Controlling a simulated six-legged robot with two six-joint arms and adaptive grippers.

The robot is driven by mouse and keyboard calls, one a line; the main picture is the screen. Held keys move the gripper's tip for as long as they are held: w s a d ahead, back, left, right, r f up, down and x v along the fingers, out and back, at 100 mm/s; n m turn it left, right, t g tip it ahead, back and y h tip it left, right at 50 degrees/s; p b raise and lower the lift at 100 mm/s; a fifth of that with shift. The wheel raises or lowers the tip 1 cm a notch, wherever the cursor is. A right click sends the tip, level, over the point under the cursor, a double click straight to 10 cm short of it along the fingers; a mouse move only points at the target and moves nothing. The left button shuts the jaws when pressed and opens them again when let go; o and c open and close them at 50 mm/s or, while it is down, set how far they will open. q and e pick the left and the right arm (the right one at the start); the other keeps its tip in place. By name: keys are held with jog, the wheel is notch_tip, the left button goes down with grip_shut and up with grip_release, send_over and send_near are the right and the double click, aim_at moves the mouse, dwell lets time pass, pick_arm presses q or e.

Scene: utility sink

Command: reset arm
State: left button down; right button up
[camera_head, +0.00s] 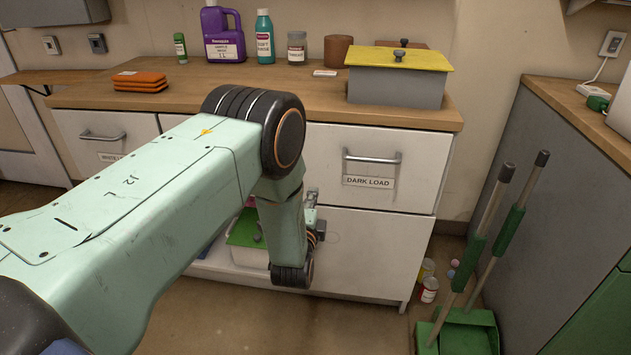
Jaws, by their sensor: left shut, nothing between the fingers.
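My left arm comes in from the left, pale green with dark joints, and bends down in front of the cabinet. My left gripper (314,212) is partly hidden behind the forearm, near the cabinet front below the drawer marked DARK LOAD (376,170). It is shut and holds nothing. My right gripper is not in view.
The wooden counter (300,93) holds a grey box with a yellow lid (398,75), a purple jug (222,36), other bottles and orange cloths (140,81). A green-lidded container (245,232) sits low behind my arm. A green dustpan and brush (470,320) stand at right.

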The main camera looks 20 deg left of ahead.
pick_arm(q)
jog(key=v, duration=0.2)
jog(key=shift+s+d, duration=0.1)
jog(key=shift+s, duration=0.15)
jog(key=s+d+f+n+g+h+p, duration=0.1)
jog(key=s+d+f+n+g+h, duration=0.1)
jog(key=s+f+n+g, duration=0.55)
jog(key=s+d+f+n+g+h, duration=0.1)
jog(key=s+f+n+g+h, duration=0.2)
jog(key=s+f, duration=0.7)
jog(key=s+d+r+n+g, duration=0.1)
jog(key=s+r+n+g, duration=0.1)
jog(key=s, duration=1)
jog(key=s+d+r+n+g+p, duration=0.1)
jog(key=s+g, duration=0.4)
jog(key=s, duration=0.8)
jog(key=shift+s+d+r+n, duration=0.25)
jog(key=shift+r+n, duration=0.6)
jog(key=shift+r, duration=0.1)
